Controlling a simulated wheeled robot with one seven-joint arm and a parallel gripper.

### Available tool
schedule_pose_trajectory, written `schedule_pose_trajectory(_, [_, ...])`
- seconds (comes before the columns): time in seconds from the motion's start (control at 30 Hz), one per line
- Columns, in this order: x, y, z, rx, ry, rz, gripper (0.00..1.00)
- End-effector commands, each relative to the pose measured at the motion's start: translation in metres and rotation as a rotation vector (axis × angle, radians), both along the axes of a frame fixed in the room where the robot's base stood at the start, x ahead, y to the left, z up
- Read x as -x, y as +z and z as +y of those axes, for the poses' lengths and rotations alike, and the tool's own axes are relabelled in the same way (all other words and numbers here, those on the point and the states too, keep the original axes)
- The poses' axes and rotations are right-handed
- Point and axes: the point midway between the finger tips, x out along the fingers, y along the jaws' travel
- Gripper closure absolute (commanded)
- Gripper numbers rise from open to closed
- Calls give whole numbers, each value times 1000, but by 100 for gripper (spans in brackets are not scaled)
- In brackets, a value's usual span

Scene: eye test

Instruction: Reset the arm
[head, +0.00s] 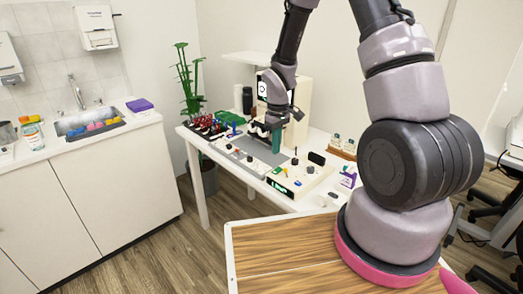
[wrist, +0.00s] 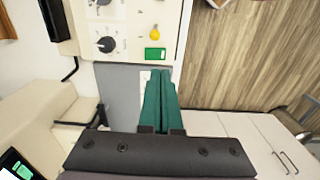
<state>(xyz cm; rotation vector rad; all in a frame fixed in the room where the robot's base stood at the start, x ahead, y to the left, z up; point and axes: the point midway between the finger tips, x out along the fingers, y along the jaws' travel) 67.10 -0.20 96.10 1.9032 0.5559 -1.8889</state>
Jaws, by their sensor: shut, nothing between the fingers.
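My arm reaches over the white table from the right in the head view. My gripper (head: 277,146) hangs above the table, next to a beige upright machine. Its two green fingers are together, with nothing between them. In the wrist view my gripper (wrist: 161,73) points toward a panel with dark knobs (wrist: 106,44), a yellow knob (wrist: 154,32) and a green display (wrist: 154,54). A grey plate lies beneath the fingers. The head view does not show clearly how far the fingertips are from the table top.
The white table (head: 200,149) holds racks with red-topped items (head: 205,126), a beige machine (head: 297,100) and a knobbed panel (head: 302,181). A tall green plant (head: 187,75) stands behind its left end. A counter with a sink (head: 75,122) is at left. Wooden floor lies between.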

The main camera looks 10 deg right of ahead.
Motion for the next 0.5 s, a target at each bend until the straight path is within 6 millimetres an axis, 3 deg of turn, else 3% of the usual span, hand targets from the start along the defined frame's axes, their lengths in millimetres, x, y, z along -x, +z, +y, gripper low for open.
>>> schedule_pose_trajectory(0.27, [4, 109, -20, -25, -195, -124, 100])
schedule_pose_trajectory(0.5, [36, 207, -39, -90, -407, -236, 100])
